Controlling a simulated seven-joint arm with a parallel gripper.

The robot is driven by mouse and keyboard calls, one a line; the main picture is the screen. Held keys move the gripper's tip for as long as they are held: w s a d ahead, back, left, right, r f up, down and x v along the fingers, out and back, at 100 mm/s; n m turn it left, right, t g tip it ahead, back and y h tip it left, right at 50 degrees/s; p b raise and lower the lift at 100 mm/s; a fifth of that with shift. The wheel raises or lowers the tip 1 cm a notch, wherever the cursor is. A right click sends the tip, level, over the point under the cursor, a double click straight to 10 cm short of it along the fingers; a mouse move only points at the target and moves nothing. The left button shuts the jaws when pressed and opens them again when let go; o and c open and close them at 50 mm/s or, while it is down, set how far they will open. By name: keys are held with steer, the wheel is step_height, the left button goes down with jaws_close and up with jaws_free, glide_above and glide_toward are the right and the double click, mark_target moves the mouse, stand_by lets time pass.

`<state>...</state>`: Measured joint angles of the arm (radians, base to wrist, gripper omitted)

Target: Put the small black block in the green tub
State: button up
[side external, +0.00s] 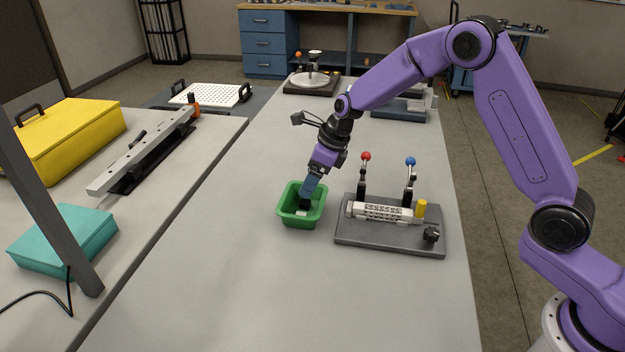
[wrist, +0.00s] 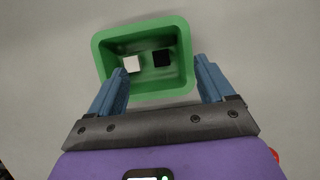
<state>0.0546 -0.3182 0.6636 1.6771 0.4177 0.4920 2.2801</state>
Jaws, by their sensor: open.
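The small black block (wrist: 161,58) lies inside the green tub (wrist: 142,29), on its floor, in the wrist view. A white block (wrist: 131,64) lies to its left in the same tub. In the side view the tub (side external: 287,217) stands on the grey table, and its inside is partly hidden by my gripper. My gripper (side external: 308,191) points down over the tub. In the wrist view my gripper (wrist: 161,70) has its two blue fingers spread wide, with nothing held between them.
Right of the tub is a dark fixture plate (side external: 375,238) with a lattice specimen (side external: 382,212), a yellow cylinder (side external: 421,208), and red-knobbed (side external: 365,156) and blue-knobbed (side external: 410,161) levers. A round-plate device (side external: 312,78) stands at the back. The table in front of the tub is clear.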

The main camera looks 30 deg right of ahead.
steer(key=shift+r, duration=1.9)
steer(key=v, duration=1.7)
steer(key=s+a+f+n+g+h, duration=0.1)
steer(key=s+f+n, duration=0.1)
steer(key=s+n, duration=0.75)
steer(key=s+a+f+n+g, duration=0.1)
steer(key=s+a+f+n, duration=0.15)
steer(key=s+n, duration=0.7)
steer(key=s+d+f+n+h, duration=0.1)
steer(key=s+d+f+n, duration=0.2)
steer(key=s+n, duration=0.6)
steer(key=s+d+f+n+g, duration=0.1)
steer(key=s+d+f+n, duration=0.2)
steer(key=s+d+n, duration=0.3)
steer(key=s+n, duration=0.3)
steer(key=n, duration=0.2)
steer(key=shift+s+n+h, duration=0.25)
steer(key=shift+n+h, duration=0.05)
steer(key=shift+h, duration=0.1)
